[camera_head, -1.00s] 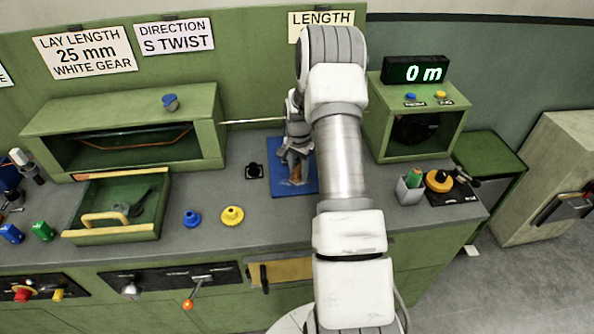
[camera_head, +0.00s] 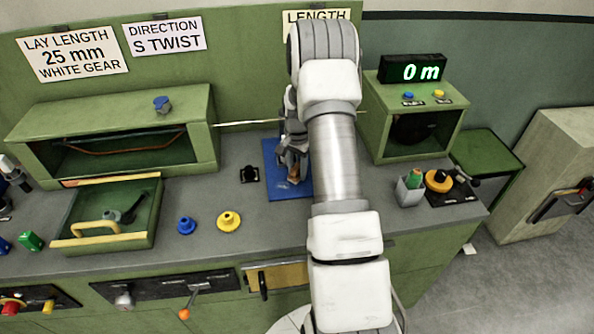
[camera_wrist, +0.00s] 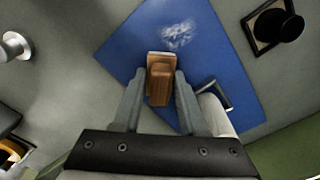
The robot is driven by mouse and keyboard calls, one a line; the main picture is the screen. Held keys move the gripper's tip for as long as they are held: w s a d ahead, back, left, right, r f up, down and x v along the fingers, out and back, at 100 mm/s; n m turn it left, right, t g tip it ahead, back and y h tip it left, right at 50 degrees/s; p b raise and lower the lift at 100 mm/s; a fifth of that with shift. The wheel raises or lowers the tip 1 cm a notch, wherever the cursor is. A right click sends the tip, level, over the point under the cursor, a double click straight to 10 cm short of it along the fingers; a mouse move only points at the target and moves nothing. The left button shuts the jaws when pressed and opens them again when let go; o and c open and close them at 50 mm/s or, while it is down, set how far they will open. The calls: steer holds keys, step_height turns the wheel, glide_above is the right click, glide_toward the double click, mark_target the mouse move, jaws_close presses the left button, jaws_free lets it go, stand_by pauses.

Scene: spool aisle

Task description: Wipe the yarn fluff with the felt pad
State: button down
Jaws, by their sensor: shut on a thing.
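The felt pad (camera_wrist: 160,84) has a brown wooden grip block, and my gripper (camera_wrist: 161,90) is shut on that block in the wrist view. In the head view my gripper (camera_head: 292,168) is over the blue mat (camera_head: 273,186), which also fills the middle of the wrist view (camera_wrist: 215,75). The whitish yarn fluff (camera_wrist: 178,35) lies on the mat just beyond the block, apart from it in the picture. I cannot tell whether the pad touches the mat. My arm and gripper hide the fluff in the head view.
A black square holder with a round knob (camera_head: 249,174) stands left of the mat. A yellow gear (camera_head: 228,221) and a blue gear (camera_head: 186,226) lie farther left, beside a green drawer (camera_head: 150,212). A grey cup (camera_head: 409,190) stands at right.

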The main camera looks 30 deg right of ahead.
steer(key=r, duration=0.3)
steer(key=shift+s+a+r+p, duration=0.1)
steer(key=shift+s+r+p, duration=0.05)
steer(key=shift+s+p, duration=0.15)
steer(key=shift+w+r+p, duration=0.1)
steer(key=shift+r+p, duration=1.1)
steer(key=shift+r, duration=1.1)
